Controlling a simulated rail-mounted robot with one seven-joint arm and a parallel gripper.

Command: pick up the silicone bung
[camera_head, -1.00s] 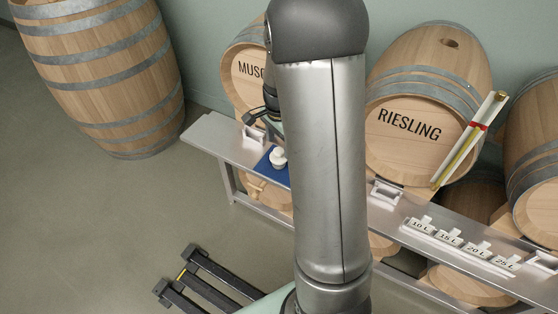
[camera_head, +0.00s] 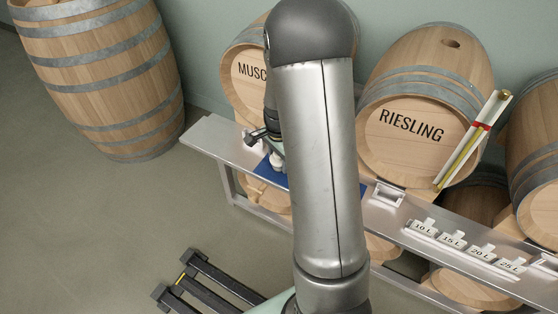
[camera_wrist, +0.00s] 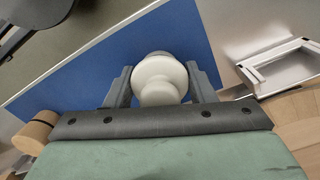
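The silicone bung (camera_wrist: 160,78) is white and rounded, with a narrower knob towards the wrist camera. It stands on a blue mat (camera_wrist: 95,85) on the steel shelf. My gripper (camera_wrist: 161,74) has its two dark fingers apart, one on each side of the bung, with little room between. Firm contact does not show. In the head view the bung (camera_head: 277,164) is partly covered by my gripper (camera_head: 265,139), which is low over the blue mat (camera_head: 264,170).
The steel shelf (camera_head: 212,139) runs in front of barrels, including the Riesling barrel (camera_head: 412,150). A metal bracket (camera_wrist: 285,67) stands right of the mat. Volume tags (camera_head: 465,246) sit farther right. A large barrel (camera_head: 100,75) stands at left; the floor before it is clear.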

